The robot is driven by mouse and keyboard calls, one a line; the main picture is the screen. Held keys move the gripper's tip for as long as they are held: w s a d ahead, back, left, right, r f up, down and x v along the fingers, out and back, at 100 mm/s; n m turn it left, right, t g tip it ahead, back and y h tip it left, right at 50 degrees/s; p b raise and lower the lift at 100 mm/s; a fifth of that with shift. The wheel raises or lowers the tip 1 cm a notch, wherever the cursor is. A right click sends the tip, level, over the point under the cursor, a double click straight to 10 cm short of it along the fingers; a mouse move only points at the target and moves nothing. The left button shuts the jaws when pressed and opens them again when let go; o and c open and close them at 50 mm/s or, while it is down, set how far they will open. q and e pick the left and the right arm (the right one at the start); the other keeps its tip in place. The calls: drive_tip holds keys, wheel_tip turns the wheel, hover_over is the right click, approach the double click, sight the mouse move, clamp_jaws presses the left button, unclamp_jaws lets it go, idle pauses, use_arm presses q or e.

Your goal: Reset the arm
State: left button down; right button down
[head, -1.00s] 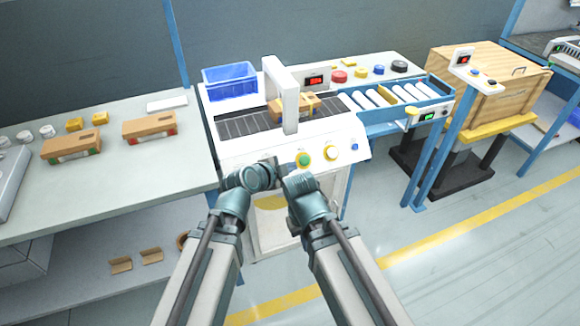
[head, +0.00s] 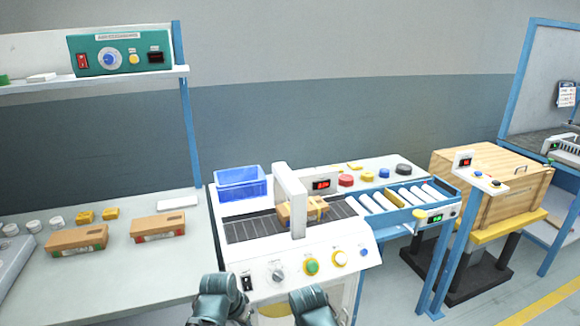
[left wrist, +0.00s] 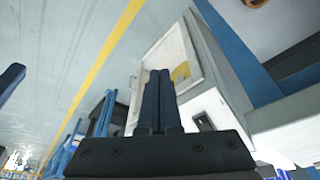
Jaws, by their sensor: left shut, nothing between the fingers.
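Two cardboard boxes (head: 77,241) (head: 158,228) lie on the left bench (head: 130,278). A blue bin (head: 240,183) and a cardboard box under the white arch (head: 290,198) are on the machine. A roller conveyor (head: 448,215) and wooden crate (head: 490,178) stand right.

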use_arm(q)
drive_tip(key=s+a+f+n+g+y, duration=0.1)
drive_tip(key=s+a+n+g, duration=0.1)
drive_tip(key=s+a+n, duration=0.25)
drive_tip(key=s+d+r+m+g+y+p, duration=0.1)
drive_tip(key=s+d+r+p, duration=0.4)
drive_tip(key=d+r+p, duration=0.5)
drive_tip(key=shift+d+r+m+y+p, duration=0.15)
drive_tip(key=shift+r+m+y+p, duration=0.35)
drive_tip(key=shift+r+m+p, duration=0.6)
drive_tip(key=shift+f, duration=0.2)
idle(3.1)
